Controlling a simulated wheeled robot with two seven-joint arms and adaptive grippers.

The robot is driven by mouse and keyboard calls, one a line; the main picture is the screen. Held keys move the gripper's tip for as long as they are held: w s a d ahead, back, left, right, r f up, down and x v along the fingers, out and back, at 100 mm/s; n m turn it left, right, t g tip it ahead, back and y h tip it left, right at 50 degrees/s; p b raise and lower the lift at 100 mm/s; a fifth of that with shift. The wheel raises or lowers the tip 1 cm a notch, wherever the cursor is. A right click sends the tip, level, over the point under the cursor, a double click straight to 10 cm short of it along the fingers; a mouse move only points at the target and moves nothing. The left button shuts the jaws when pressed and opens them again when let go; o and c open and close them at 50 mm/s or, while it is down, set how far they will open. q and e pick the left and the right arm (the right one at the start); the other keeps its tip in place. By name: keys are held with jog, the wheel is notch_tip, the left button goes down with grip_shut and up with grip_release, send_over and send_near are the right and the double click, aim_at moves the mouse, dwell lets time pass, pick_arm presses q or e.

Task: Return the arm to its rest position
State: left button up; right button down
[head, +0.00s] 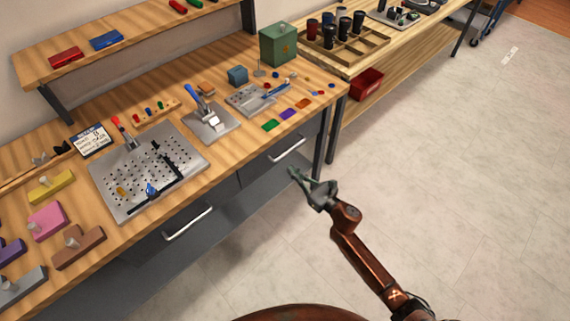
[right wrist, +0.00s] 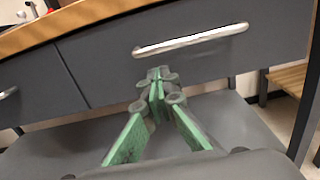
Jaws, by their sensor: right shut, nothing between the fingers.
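My right arm (head: 366,266) comes in from the lower right in the head view, reddish brown. Its green right gripper (head: 296,176) is over the floor, just in front of the workbench's drawers and below the tabletop edge. In the right wrist view the gripper (right wrist: 157,78) has its fingertips together and nothing is between them. It appears in front of a grey drawer with a silver handle (right wrist: 190,40); I cannot tell the exact distance. My left gripper is not in view.
The wooden workbench (head: 228,150) carries a perforated metal plate (head: 120,185), a toggle clamp (head: 208,118), coloured blocks and a green box (head: 279,44). A second table (head: 415,52) with a divided tray stands behind.

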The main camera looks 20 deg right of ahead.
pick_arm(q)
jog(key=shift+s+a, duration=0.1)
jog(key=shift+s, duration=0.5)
pick_arm(e)
jog(key=v, duration=0.6)
jog(key=shift+s, duration=0.1)
